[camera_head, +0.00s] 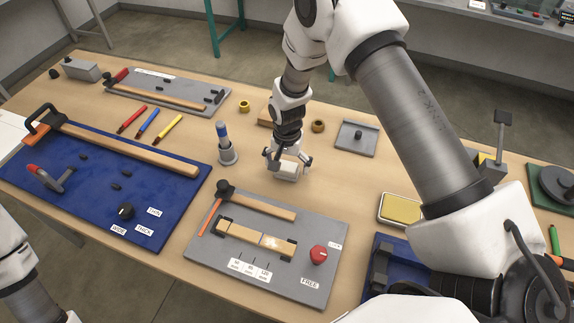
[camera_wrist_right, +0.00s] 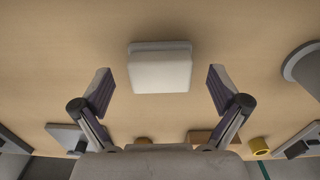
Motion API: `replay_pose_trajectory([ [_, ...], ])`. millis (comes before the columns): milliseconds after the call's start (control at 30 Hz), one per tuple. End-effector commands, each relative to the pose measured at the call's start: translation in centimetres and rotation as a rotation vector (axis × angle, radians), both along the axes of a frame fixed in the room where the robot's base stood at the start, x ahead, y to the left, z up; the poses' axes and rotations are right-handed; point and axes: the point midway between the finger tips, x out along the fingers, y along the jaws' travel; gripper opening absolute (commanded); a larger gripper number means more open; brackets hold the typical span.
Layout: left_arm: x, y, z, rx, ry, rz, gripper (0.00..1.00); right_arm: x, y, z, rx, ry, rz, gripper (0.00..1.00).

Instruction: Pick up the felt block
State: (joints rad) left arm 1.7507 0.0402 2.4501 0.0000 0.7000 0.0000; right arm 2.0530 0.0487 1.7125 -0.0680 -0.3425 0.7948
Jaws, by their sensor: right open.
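The felt block, a small off-white block (camera_head: 287,172), is on the wooden table near its middle, partly hidden by my right gripper in the head view. My right gripper (camera_head: 289,163) points down over it with its fingers spread. In the wrist view, the pale block (camera_wrist_right: 160,70) lies centred between the two open fingers of the right gripper (camera_wrist_right: 160,82), with a clear gap on each side. Nothing is held. My left gripper is not visible; only part of my left arm shows at the lower left.
A grey metal stand with a blue-topped tool (camera_head: 226,150) is left of the block. In front is a grey board (camera_head: 320,205) with a hammer and red knob. Behind are a brass ring (camera_head: 318,126) and a grey plate (camera_head: 349,143). A blue mat (camera_head: 90,215) lies left.

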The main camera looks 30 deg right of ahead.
Motion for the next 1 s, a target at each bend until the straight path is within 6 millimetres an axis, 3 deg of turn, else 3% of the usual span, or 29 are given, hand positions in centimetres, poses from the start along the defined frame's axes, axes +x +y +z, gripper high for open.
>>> replay_pose_trajectory([
  [233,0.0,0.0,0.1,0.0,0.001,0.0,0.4,0.0,0.0,-0.6,0.0,-0.003,0.001,0.98],
  [267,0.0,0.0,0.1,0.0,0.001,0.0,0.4,0.0,0.0,-0.6,0.0,-0.003,0.001,0.91],
  [433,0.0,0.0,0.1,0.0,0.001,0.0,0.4,0.0,0.0,-0.6,0.0,-0.001,0.001,0.31],
  [467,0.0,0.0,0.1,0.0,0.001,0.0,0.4,0.0,0.0,-0.6,0.0,-0.001,0.001,0.27],
  [833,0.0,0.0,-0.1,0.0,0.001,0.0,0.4,0.0,0.0,-0.4,0.0,-0.003,0.0,0.27],
  [1000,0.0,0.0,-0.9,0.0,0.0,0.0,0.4,0.1,0.0,1.8,0.001,-0.006,0.0,0.27],
])
